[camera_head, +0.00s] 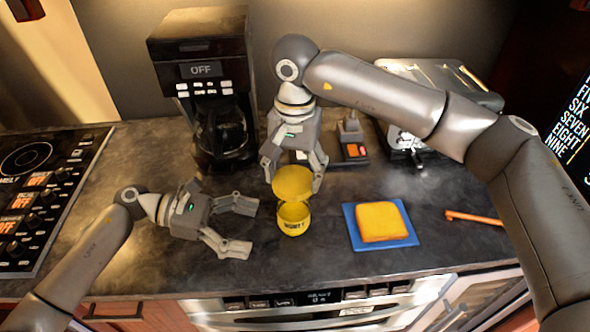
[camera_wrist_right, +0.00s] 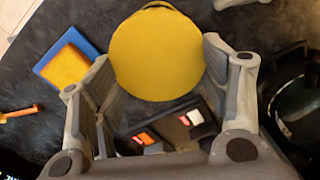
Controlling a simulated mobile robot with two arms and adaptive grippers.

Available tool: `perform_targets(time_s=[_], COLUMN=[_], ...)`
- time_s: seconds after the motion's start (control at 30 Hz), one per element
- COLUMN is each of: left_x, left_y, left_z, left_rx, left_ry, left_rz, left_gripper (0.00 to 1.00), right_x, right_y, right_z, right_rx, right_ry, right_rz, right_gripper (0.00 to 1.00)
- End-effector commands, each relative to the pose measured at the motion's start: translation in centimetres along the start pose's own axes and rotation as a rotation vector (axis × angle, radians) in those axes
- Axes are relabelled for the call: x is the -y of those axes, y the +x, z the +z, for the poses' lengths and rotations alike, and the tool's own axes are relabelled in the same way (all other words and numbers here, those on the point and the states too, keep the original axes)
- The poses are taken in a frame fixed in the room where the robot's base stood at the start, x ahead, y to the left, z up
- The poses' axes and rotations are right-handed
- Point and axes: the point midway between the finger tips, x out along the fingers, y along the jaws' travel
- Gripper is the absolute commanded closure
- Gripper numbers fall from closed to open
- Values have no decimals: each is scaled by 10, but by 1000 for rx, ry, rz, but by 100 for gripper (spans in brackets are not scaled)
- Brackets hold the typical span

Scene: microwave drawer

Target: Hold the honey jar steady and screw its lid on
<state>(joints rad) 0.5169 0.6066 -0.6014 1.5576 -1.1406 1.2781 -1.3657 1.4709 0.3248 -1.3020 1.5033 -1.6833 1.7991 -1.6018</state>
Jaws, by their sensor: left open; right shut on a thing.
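The yellow honey jar (camera_head: 293,226) stands upright on the dark counter, its open mouth partly showing. Its round yellow lid (camera_head: 292,181) is above the jar's back side; I cannot tell if they touch. My right gripper (camera_head: 293,178) comes down from behind and is shut on the lid. In the right wrist view the lid (camera_wrist_right: 157,52) lies between the two fingers and hides the jar. My left gripper (camera_head: 244,228) is open and empty, low on the left of the jar, with its fingers pointing at it and a small gap between.
A blue plate (camera_head: 351,229) with a yellow bread-like slice (camera_head: 381,222) lies right of the jar. An orange stick-like item (camera_head: 474,218) lies farther right. A coffee maker (camera_head: 205,85) stands behind left, a small dark box (camera_head: 352,148) behind right. The cooktop (camera_head: 40,180) is far left.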

Motion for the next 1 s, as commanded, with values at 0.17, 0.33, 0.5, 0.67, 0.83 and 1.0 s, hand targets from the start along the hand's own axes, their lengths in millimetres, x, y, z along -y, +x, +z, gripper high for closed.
perform_targets(time_s=[0.17, 0.33, 0.5, 0.67, 0.83, 1.0], left_x=[-37, -46, -48, -52, -54, -57], left_y=[-6, -2, 17, 40, 64, 81], left_z=[-6, -9, -9, -9, -10, -10], left_rx=[-13, -17, -16, -16, -17, -17], left_ry=[-39, -52, -51, -52, -51, -51], left_rz=[105, 130, 129, 129, 129, 130], left_gripper=[20, 20, 20, 20, 20, 20], right_x=[0, 0, 0, 0, 0, 0], right_y=[0, 0, 0, 0, 0, 0], right_z=[0, 0, 0, 0, 0, 0], right_rx=[0, 0, 0, 0, 0, 0], right_ry=[0, 0, 0, 0, 0, 0], right_rz=[0, 0, 0, 0, 0, 0], right_gripper=[40, 40, 40, 40, 40, 40])
